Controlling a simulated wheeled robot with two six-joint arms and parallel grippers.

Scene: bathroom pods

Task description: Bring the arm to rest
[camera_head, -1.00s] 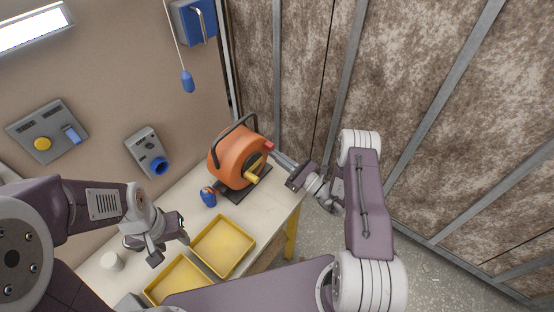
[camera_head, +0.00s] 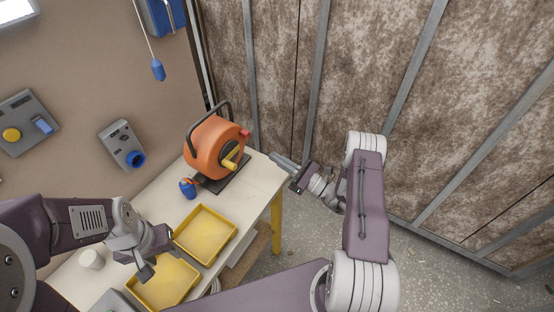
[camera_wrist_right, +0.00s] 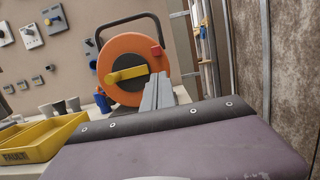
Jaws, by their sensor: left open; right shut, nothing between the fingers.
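My right gripper (camera_head: 284,162) is shut and empty, held in the air to the right of the orange cable reel. In the right wrist view its closed fingers (camera_wrist_right: 158,92) point toward the reel, with no contact that I can make out. My left gripper (camera_head: 146,258) is over the workbench, near the yellow trays and a white cup; its fingers are small in view and nothing shows between them. The orange reel (camera_head: 207,150) with its black handle and yellow crank stands upright on a dark base on the bench.
Two yellow trays (camera_head: 183,228) lie on the workbench (camera_head: 257,190). A blue connector (camera_head: 187,189) is beside the reel, and a white cup (camera_head: 91,259) stands near my left arm. A blue pull handle (camera_head: 158,70) hangs from a cord. Floor is free right of the bench.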

